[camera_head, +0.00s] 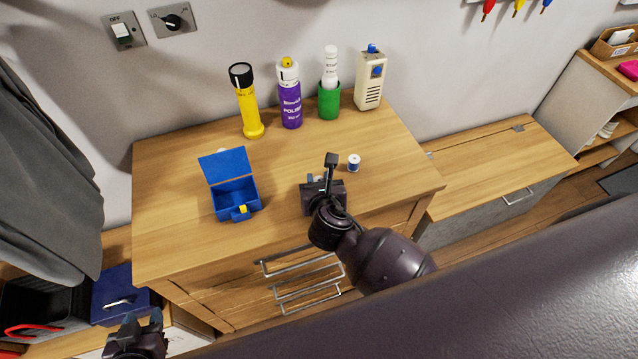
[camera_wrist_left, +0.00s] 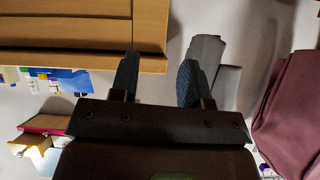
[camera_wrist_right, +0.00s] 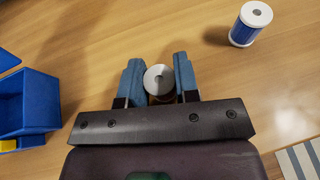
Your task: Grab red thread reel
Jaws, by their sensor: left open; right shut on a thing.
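In the right wrist view the right gripper (camera_wrist_right: 158,80) is shut on a thread reel (camera_wrist_right: 158,78) with a white round end. Only a thin reddish-brown strip of its side shows; the fingers and palm hide the rest. A blue thread reel (camera_wrist_right: 250,23) stands upright on the top, apart from the gripper; it also shows in the head view (camera_head: 353,163). My left gripper (camera_head: 137,335) is open and empty, low at the left front of the cabinet.
An open blue box (camera_head: 235,195) stands left of my right gripper. A yellow torch (camera_head: 246,105), purple polish can (camera_head: 290,100), green cup (camera_head: 329,103) and cream device (camera_head: 369,85) stand along the back. A lower wooden chest (camera_head: 500,160) is at the right.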

